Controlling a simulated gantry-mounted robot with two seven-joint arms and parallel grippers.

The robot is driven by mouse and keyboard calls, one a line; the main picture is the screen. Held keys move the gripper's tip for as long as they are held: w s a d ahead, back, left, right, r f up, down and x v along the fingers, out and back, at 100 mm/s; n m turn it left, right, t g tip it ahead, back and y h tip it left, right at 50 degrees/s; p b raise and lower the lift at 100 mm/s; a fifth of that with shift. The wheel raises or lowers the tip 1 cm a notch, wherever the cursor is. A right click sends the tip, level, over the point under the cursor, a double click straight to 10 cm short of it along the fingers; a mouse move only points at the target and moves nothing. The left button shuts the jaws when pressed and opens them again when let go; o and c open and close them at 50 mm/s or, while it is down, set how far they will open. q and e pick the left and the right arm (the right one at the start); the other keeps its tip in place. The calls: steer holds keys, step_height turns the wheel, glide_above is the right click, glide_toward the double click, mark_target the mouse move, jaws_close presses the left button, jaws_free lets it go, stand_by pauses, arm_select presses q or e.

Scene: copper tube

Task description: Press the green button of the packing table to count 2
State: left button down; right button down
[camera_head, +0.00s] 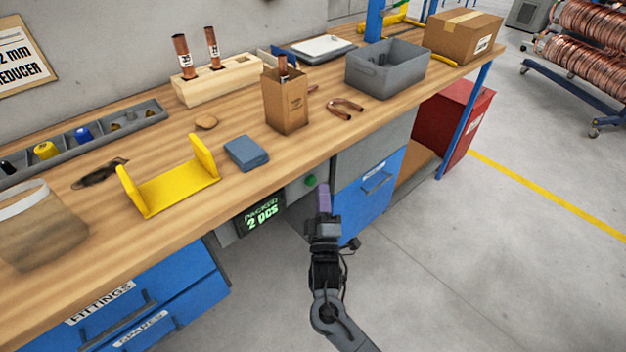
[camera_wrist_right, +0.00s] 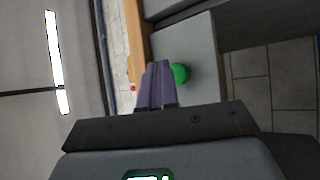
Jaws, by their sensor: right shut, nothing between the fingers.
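The green button (camera_head: 310,181) sits on the grey front panel below the tabletop edge, between the counter display and the blue drawer. The counter display (camera_head: 261,214) shows "PACKED 2 PCS" in green. My right gripper (camera_head: 323,187) is shut and empty, its purple fingers just right of the button in the head view. In the right wrist view the fingers (camera_wrist_right: 157,82) point at the panel, and the button (camera_wrist_right: 180,74) shows right beside their tips, partly covered by them. I cannot tell whether they touch. My left gripper is not in view.
The wooden packing table (camera_head: 235,200) carries a yellow stand (camera_head: 175,190), blue cloth (camera_head: 246,153), cardboard box (camera_head: 287,105), grey bin (camera_head: 385,70) and a wooden block with copper tubes (camera_head: 218,80). Blue drawers (camera_head: 369,190) lie under it. The floor in front is clear.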

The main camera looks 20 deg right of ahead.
steer(key=s+p, duration=0.1)
steer(key=s+d+p, duration=0.1)
steer(key=s+p, duration=0.1)
steer(key=s+d+p, duration=0.1)
steer(key=shift+s+d, duration=0.1)
steer(key=shift+s, duration=0.15)
stand_by(0.3)
stand_by(0.4)
